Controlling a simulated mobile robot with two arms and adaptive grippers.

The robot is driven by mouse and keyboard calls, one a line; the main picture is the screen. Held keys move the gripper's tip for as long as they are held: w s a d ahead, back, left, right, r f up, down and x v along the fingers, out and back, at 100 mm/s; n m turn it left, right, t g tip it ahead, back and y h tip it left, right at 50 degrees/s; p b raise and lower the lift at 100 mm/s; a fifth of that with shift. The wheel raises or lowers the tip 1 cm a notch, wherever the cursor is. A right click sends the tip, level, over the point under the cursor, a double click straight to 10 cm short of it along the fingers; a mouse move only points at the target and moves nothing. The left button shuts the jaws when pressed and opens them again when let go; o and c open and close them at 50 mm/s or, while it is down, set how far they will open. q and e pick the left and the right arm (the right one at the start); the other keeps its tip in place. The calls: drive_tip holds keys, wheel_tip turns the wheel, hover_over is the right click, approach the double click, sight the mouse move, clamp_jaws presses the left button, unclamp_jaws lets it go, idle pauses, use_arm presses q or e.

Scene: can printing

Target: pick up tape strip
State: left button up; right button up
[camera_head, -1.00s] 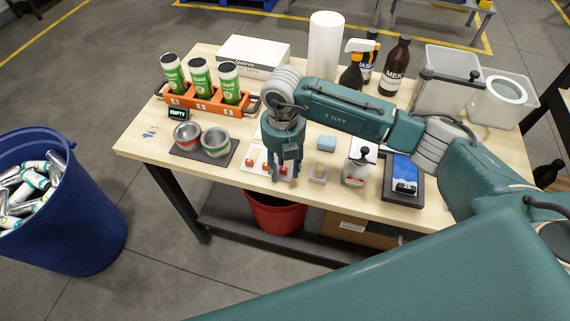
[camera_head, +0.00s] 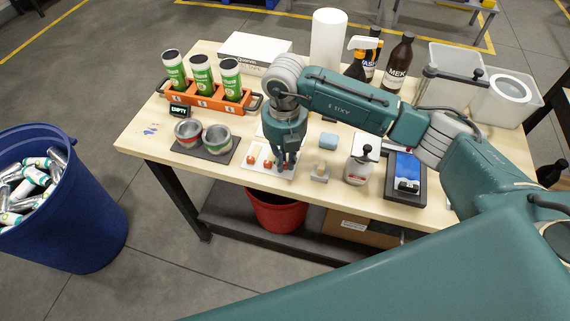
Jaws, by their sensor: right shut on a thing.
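My right gripper (camera_head: 284,163) points straight down over the white plate (camera_head: 256,170) near the front edge of the table. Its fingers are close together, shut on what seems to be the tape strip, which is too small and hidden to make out. Two small orange-red pieces (camera_head: 251,159) and (camera_head: 267,164) lie on the white plate just left of the fingers. My left gripper does not show.
Two open cans (camera_head: 217,139) are left. An orange rack (camera_head: 208,101) holds green cans behind. Bottles crowd the back.

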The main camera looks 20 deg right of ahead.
wheel_tip(320, 180, up, 11)
drive_tip(key=b, duration=0.3)
wheel_tip(320, 180, up, 7)
hover_over(285, 162)
drive_tip(key=shift+s+r+b, duration=0.1)
drive_tip(key=shift+s+b, duration=0.05)
drive_tip(key=shift+b, duration=0.2)
